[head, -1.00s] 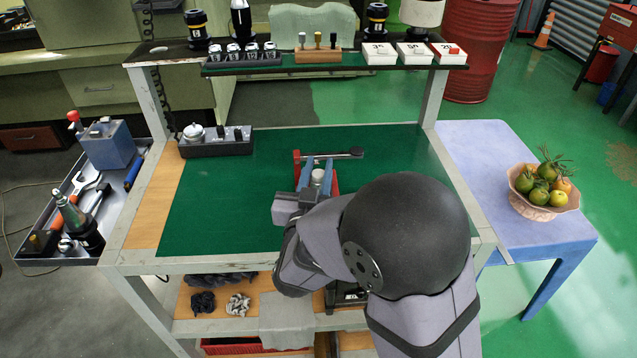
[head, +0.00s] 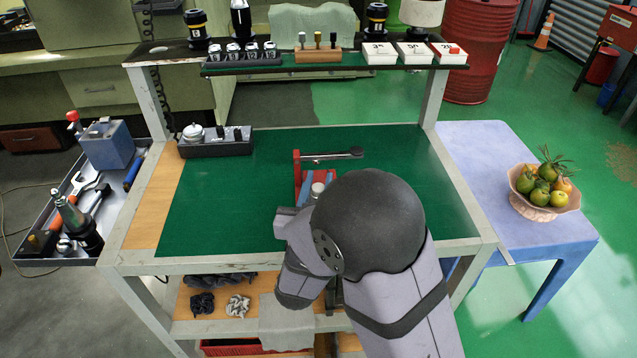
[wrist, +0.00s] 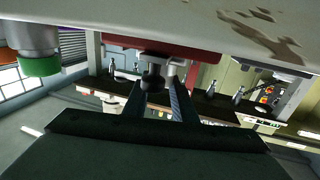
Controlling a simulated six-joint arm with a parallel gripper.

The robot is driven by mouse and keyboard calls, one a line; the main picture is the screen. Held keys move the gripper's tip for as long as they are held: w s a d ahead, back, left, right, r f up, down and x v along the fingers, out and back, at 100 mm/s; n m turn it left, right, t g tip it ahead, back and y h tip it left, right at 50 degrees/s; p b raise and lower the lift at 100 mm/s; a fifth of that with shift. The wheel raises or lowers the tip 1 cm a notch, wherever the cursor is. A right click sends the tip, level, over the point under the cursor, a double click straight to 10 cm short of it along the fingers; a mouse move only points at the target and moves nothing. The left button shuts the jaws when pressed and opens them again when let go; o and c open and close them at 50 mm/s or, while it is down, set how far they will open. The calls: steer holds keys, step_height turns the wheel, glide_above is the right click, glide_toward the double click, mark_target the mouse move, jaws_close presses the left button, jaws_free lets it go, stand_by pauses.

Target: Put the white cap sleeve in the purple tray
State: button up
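My gripper is over the middle of the green mat in the head view, mostly hidden by my arm. A small pale cylinder (head: 318,189) shows beside my wrist; I cannot tell whether it is the white cap sleeve. In the wrist view my gripper's dark fingers (wrist: 158,88) reach toward small dark and silver parts below a red block (wrist: 185,58). I cannot make out whether anything is held. I cannot identify a purple tray in either view.
A red part (head: 297,168) with a dark-ended bar (head: 332,155) stands on the green mat (head: 215,205). A black rack (head: 216,149) sits at the mat's back left. The raised shelf behind holds tool holders and white boxes (head: 380,53).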

steer(key=o, duration=0.3)
steer(key=shift+s+a, duration=0.2)
steer(key=shift+s, duration=0.35)
steer(key=v, duration=0.4)
steer(key=shift+s+d+r, duration=0.15)
steer(key=shift+s, duration=0.1)
steer(key=s+p, duration=0.1)
steer(key=p, duration=0.2)
steer(key=shift+s, duration=0.25)
steer(key=shift+a, duration=0.2)
steer(key=shift+s, duration=0.1)
steer(key=shift+o, duration=1.1)
